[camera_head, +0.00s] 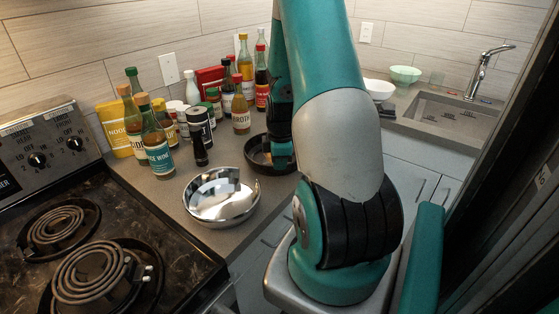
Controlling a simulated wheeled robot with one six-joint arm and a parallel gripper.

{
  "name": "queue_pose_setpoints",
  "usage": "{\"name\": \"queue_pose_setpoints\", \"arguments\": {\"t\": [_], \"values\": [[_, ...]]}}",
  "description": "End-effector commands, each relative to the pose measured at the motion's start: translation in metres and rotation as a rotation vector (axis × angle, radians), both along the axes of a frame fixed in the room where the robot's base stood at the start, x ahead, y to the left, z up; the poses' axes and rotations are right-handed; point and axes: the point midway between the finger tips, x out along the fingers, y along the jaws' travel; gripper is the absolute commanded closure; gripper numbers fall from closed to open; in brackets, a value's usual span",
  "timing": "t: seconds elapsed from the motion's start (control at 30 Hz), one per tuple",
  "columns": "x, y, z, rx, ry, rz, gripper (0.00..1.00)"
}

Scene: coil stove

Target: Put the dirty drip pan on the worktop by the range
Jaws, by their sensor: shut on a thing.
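The dirty drip pan (254,163) is a dark, round, shallow pan with brownish marks inside. It is at the worktop to the right of the range, behind the shiny bowl. My gripper (279,160) is at the pan's right side and is shut on it. My arm hides the pan's right part and most of the jaws. I cannot tell whether the pan's underside touches the worktop (170,194). The range (185,262) is at the left, with two coil burners in view.
A shiny round metal bowl (221,198) stands on the worktop next to the range. Several bottles, jars and packets, including a blue-labelled bottle (157,145), crowd the back by the wall. A sink (450,117), a white bowl (379,90) and a green bowl (405,75) are at the right.

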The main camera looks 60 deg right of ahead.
Motion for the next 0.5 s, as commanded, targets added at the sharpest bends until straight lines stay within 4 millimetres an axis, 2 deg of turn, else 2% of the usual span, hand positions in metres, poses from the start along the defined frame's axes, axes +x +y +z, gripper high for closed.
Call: {"name": "queue_pose_setpoints", "arguments": {"t": [0.13, 0.2, 0.27, 0.5], "values": [[0.0002, -0.0002, 0.0003, -0.001, -0.001, 0.000, 1.00], [0.0000, -0.0001, 0.0003, 0.000, 0.000, 0.000, 0.78], [0.0000, -0.0001, 0.0003, 0.000, 0.000, 0.000, 0.66], [0.0001, -0.0001, 0.0007, 0.000, 0.000, 0.000, 0.66]]}}
